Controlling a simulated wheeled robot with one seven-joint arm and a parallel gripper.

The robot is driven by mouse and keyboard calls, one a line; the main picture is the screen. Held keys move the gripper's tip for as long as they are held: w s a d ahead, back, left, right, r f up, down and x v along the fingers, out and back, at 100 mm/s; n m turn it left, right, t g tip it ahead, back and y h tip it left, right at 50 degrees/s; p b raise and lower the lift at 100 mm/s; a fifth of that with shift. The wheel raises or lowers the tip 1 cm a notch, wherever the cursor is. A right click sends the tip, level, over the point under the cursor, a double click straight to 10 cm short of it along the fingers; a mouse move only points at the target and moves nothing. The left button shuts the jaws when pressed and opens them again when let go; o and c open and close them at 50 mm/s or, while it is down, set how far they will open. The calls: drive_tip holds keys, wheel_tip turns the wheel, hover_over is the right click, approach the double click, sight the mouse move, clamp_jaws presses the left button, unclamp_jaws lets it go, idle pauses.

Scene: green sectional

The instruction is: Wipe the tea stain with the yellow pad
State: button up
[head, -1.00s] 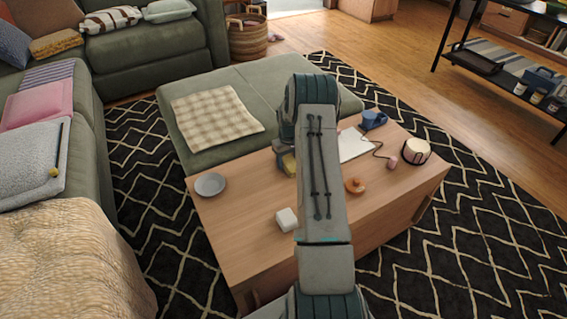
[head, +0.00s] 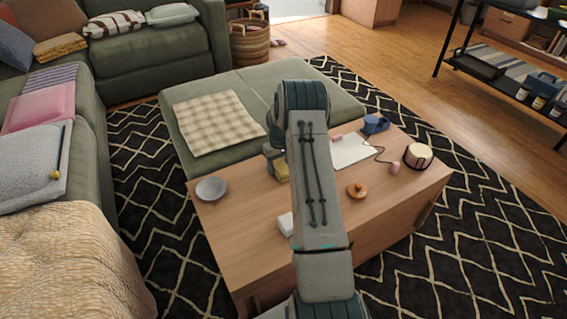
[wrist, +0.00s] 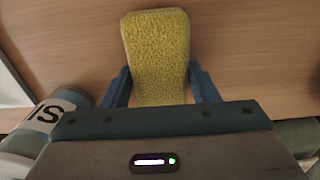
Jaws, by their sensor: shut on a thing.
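The yellow pad (wrist: 157,50) is between the two blue fingers of my gripper (wrist: 161,80) in the wrist view, with its textured face toward the camera. My gripper is shut on it, over the wooden tabletop (wrist: 235,45). I cannot tell whether the pad touches the wood. In the head view a small part of the pad (head: 282,170) shows left of my arm, over the coffee table (head: 235,235). My arm hides part of the tabletop. I see no tea stain in either view.
The table's left front is clear.

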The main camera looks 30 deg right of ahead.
sight(262, 173)
drive_tip(key=shift+a+f, duration=0.15)
drive_tip(key=shift+a, duration=5.05)
drive_tip(key=shift+w+b, duration=0.45)
drive_tip(key=shift+w, duration=0.4)
drive_tip(key=shift+w+d, duration=0.1)
drive_tip(key=shift+d, duration=1.95)
drive_tip(key=shift+d+b, duration=0.7)
drive_tip(key=shift+d, duration=4.3)
drive_tip(key=shift+r+p, duration=1.7)
drive_tip(key=shift+r, duration=1.4)
drive_tip(key=shift+r, duration=0.1)
